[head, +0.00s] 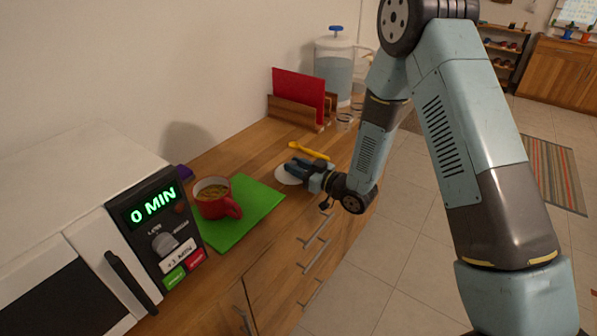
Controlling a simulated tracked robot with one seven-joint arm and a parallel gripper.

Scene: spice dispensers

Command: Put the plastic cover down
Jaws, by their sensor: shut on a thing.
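The plastic cover (285,178) looks like a pale, round, flat disc. It is low over the wooden counter, just right of the green mat; I cannot tell whether it touches the counter. My gripper (296,169) is shut on the cover, reaching in from the right. The dark fingers hide part of the cover.
A red mug (219,206) with food in it stands on the green mat (252,211). A microwave (85,240) reading 0 MIN is at the left. A yellow spoon-like utensil (309,150) lies just behind my gripper. A red board in a wooden holder (293,114) and a water dispenser (333,72) stand farther back.

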